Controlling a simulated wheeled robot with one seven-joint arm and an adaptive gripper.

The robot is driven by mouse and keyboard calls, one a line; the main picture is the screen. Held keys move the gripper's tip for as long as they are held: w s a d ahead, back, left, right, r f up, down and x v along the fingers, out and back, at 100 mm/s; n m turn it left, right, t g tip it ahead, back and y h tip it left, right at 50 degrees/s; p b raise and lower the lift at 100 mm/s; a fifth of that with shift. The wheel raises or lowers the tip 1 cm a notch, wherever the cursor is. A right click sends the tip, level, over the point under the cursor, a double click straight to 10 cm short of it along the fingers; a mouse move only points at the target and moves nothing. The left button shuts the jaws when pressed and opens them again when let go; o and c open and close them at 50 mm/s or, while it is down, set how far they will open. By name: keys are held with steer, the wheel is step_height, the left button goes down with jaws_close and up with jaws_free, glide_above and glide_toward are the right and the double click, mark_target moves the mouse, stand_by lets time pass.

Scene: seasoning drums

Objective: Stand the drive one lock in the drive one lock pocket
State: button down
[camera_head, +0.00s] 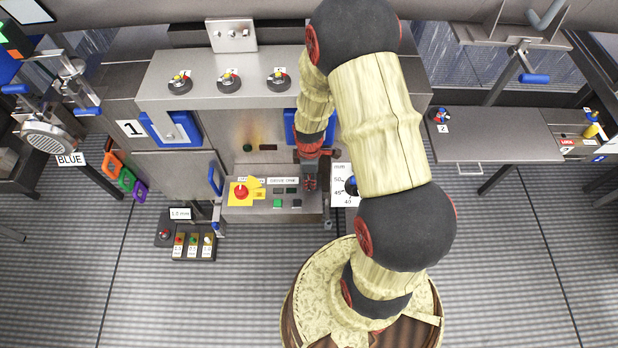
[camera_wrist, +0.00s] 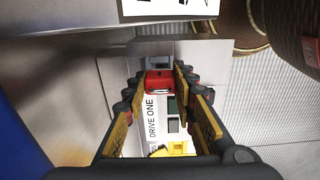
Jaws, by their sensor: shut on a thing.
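My gripper (camera_wrist: 160,95) is shut on a small red lock with a grey top (camera_wrist: 158,82), held between its fingertips; I take it as the drive one lock. In the head view my gripper (camera_head: 310,178) hangs over the right part of a grey console, and the lock there is too small to make out. A white label reading DRIVE ONE (camera_wrist: 152,118) shows beyond the fingers in the wrist view. A yellow part (camera_wrist: 172,148) shows below it. I cannot tell which opening is the pocket, or whether the lock touches anything.
A white scale card (camera_head: 343,185) stands just right of my gripper. A small block with coloured knobs (camera_head: 192,243) stands lower left. A grey side table (camera_head: 490,140) is at right.

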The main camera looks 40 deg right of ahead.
mark_target(309, 178)
steer(key=shift+f, duration=0.25)
steer(key=c, duration=1.4)
jaws_free()
step_height(309, 178, up, 12)
steer(key=shift+r, duration=0.1)
